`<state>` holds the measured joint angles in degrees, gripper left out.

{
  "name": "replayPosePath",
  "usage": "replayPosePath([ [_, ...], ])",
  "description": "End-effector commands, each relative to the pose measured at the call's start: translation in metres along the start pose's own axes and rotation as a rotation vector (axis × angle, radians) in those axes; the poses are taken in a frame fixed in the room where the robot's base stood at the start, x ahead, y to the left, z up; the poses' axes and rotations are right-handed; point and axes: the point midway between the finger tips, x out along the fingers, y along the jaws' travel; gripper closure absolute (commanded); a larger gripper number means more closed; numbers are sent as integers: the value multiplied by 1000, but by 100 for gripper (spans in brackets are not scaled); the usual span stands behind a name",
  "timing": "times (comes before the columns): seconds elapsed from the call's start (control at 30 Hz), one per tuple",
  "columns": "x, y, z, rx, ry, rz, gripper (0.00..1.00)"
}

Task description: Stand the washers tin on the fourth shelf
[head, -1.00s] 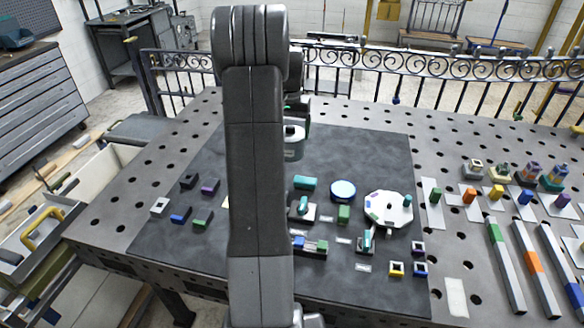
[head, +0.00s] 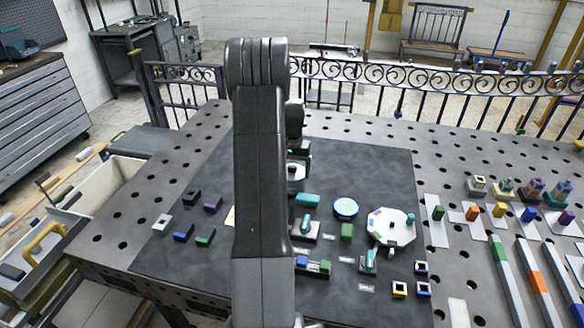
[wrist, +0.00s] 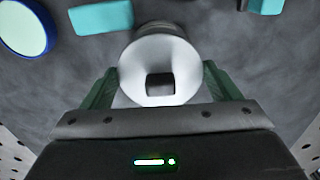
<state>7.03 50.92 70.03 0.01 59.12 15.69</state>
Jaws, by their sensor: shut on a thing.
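A white round tin (wrist: 135,72) with a dark square on its top is between the green fingers of my gripper (wrist: 159,86) in the wrist view. The gripper is shut on it; its label cannot be read. In the head view the tin (head: 296,171) shows as a small pale piece beside my arm, above the dark mat, and the arm hides most of it. I cannot make out any shelf in these frames.
The dark mat (head: 385,170) on the perforated steel table (head: 115,222) carries a teal block (head: 307,200), a blue-rimmed disc (head: 346,208) and a white octagonal plate (head: 398,224). Colored blocks and bars stand at right. A scroll-topped railing (head: 430,75) runs behind.

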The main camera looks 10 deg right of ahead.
Motion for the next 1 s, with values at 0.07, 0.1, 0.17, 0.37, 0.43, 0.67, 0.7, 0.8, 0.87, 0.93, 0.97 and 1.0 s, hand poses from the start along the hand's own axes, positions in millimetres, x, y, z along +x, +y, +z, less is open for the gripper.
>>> replayPosePath([
  [0.07, 0, 0, 0, 0, 3, -1, 52],
  [0.1, 0, 0, -1, 0, 3, -1, 52],
  [0.17, 0, 0, -1, 0, 3, -1, 52],
  [0.37, 3, 0, 0, 0, 2, -1, 11],
  [0.43, 3, 0, 0, 0, 2, 0, 0],
  [0.67, 2, 0, 0, 0, 2, 0, 0],
  [0.7, 0, 0, 0, 0, 2, -1, 0],
  [0.8, -8, 0, -1, 0, 4, -1, 0],
  [0.87, -18, 0, -1, 0, 6, -2, 0],
  [0.93, -33, 0, -1, 0, 7, -2, 0],
  [0.97, -40, 0, -2, 0, 7, -2, 0],
  [1.0, -48, 0, -1, 0, 7, -2, 0],
])
